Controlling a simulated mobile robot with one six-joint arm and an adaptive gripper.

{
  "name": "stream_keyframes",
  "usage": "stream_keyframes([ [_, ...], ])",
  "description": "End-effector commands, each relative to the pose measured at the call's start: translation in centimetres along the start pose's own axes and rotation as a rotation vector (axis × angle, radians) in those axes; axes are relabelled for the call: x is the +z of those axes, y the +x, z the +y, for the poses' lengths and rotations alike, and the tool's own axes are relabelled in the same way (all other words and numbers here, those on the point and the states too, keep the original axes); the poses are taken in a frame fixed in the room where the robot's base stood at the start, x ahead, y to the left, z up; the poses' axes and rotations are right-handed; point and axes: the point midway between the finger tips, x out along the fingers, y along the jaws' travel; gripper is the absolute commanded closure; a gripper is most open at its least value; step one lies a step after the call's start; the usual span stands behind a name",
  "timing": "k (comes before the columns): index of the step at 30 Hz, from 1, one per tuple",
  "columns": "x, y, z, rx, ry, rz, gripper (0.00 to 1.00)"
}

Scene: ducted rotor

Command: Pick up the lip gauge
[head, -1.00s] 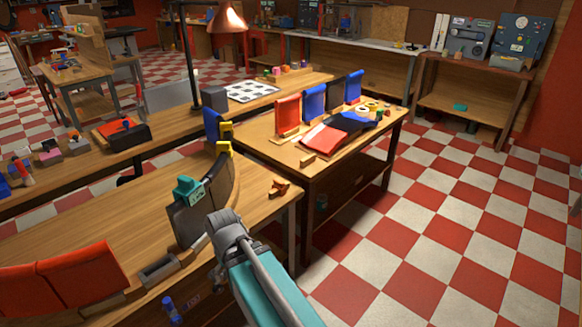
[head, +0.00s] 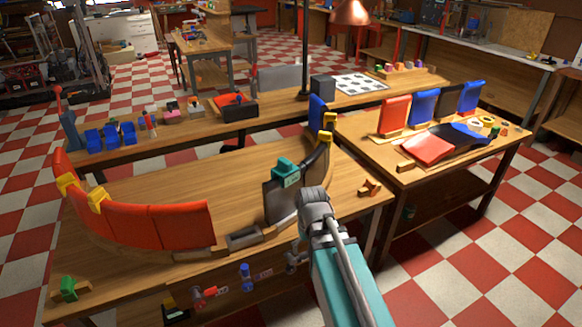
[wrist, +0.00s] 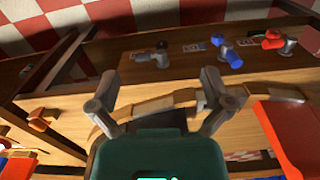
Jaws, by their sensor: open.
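The lip gauge, a teal-green block with a pale green display (head: 285,171), sits on the top edge of a dark upright curved panel (head: 284,201) in the head view. In the wrist view the gauge (wrist: 160,155) fills the bottom middle, close to the camera, its display lit and cut off by the frame edge. My gripper (wrist: 160,100) shows there as two grey fingers, wide apart and empty between, left and right just above the gauge's edge. I cannot tell whether they touch it. In the head view I cannot make out my fingers.
Red curved panels (head: 150,228) stand left of the gauge, with a gap between. A blue panel with yellow clips (head: 326,122) stands behind. Grey, blue (head: 246,277) and red handles line the bench's front. The bench middle is clear.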

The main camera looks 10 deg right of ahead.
Motion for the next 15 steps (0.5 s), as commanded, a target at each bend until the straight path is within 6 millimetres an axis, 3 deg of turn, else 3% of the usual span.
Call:
stream_keyframes([
  [1,-1.3,-1.6,0.2,0.000,-0.051,0.000,0.00],
  [15,-10.1,-10.2,1.2,0.000,-0.671,0.000,0.00],
])
